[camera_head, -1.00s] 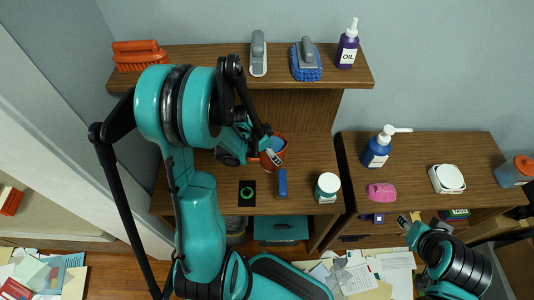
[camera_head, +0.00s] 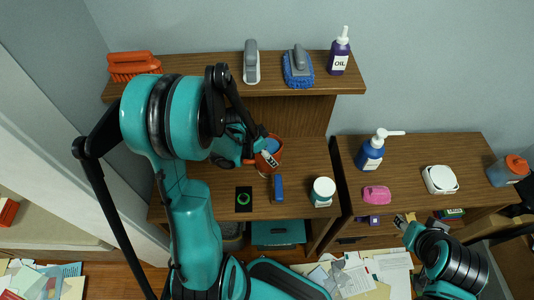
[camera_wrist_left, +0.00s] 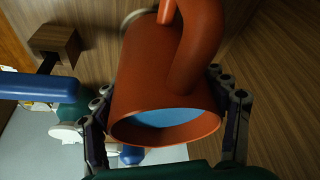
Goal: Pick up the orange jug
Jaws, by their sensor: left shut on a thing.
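The orange jug (camera_head: 276,156) is at the back middle of the left table in the head view, partly hidden by my left arm. In the left wrist view the jug (camera_wrist_left: 150,85) fills the middle, its round mouth toward the camera, something blue inside and its curved handle above. My left gripper (camera_head: 262,160) is shut on the jug, with a finger on each side of its body in the wrist view. I cannot tell whether the jug touches the table. My right gripper (camera_head: 408,222) is low at the right, apart from the jug; its jaw state is unclear.
A blue-handled object (camera_head: 277,188), a black pad with a green ring (camera_head: 243,199) and a white-lidded jar (camera_head: 322,191) stand in front of the jug. A blue pump bottle (camera_head: 371,154) stands right.

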